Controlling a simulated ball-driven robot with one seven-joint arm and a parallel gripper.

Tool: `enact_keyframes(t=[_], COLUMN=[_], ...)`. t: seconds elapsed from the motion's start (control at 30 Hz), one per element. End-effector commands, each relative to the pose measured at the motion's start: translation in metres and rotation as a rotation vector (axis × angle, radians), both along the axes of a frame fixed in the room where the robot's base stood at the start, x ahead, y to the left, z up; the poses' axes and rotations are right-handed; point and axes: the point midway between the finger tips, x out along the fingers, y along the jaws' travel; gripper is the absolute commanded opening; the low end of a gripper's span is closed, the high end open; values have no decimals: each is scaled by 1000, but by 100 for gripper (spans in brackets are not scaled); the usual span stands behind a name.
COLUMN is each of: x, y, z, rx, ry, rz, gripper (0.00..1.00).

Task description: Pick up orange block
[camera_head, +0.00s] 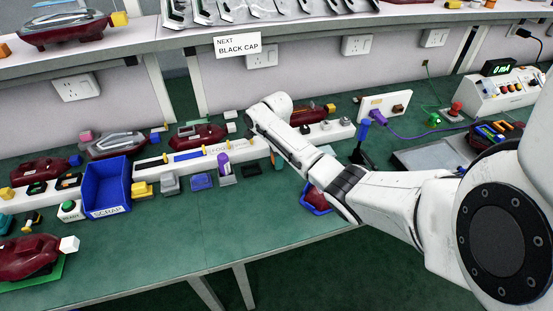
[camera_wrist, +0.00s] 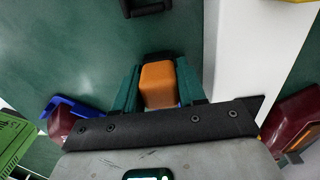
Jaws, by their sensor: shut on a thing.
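The orange block (camera_wrist: 158,84) shows in the wrist view between the two teal fingers of my gripper (camera_wrist: 157,92). My gripper is shut on it, with a finger against each side. The green bench top shows beyond the block; how high the block is above it I cannot tell.
A blue bin marked SCRAP (camera_head: 107,188) stands on the left of the green bench. A white control box (camera_head: 501,91) is at the right. Bench space at front centre is clear.

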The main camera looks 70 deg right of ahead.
Motion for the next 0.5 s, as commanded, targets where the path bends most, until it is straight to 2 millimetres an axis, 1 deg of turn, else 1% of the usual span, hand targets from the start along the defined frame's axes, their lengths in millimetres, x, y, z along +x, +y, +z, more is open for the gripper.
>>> enact_keyframes(t=[0.17, 0.27, 0.37, 0.5], x=[1, 2, -9, -26], y=[0, 0, 11, 27], z=[13, 29, 47, 74], rx=[0, -1, 1, 0], ry=[-3, -5, -6, -6], rz=[-1, 1, 0, 0], gripper=[10, 10, 10, 10])
